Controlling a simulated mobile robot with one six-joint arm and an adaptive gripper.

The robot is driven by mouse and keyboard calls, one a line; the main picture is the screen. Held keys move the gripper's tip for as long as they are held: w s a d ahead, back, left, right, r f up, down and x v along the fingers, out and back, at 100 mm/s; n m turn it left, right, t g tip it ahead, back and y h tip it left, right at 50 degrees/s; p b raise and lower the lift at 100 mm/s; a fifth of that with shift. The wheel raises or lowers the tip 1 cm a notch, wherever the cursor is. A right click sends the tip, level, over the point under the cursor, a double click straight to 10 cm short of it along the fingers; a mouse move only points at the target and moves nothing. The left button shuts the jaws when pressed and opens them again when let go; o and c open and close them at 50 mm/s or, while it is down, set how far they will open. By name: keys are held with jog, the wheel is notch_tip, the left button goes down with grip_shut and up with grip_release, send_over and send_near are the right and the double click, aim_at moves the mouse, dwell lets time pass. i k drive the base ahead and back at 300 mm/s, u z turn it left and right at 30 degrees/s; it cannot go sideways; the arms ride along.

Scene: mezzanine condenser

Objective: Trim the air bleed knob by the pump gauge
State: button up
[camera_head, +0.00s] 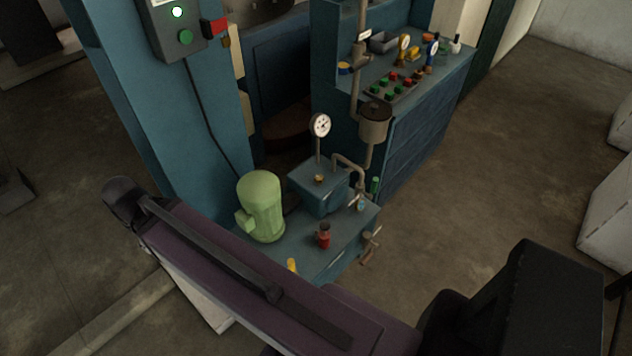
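A round white-faced gauge (320,125) stands on a thin stem above the blue pump block (325,197), near the middle of the view. A small brass-coloured knob (319,179) sits on top of that block, just below the gauge stem. It looks like the air bleed knob, but it is too small to tell how it is turned. The gauge needle's reading is too small to read. My gripper is not in view. A purple and black part, seemingly of my arm, crosses the lower middle, in front of the pump's base.
A green motor (261,207) stands left of the block. A red bottle (324,237) and a yellow item (292,265) stand in front. A bent pipe (352,166) and a valve (369,244) lie right. Behind is a cluttered blue bench (425,125).

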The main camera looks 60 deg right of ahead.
aim_at(319, 178)
jog(key=u, duration=0.1)
jog(key=k, duration=1.35)
jog(key=z, duration=2.15)
jog(key=i, duration=0.8)
jog(key=u, duration=0.15)
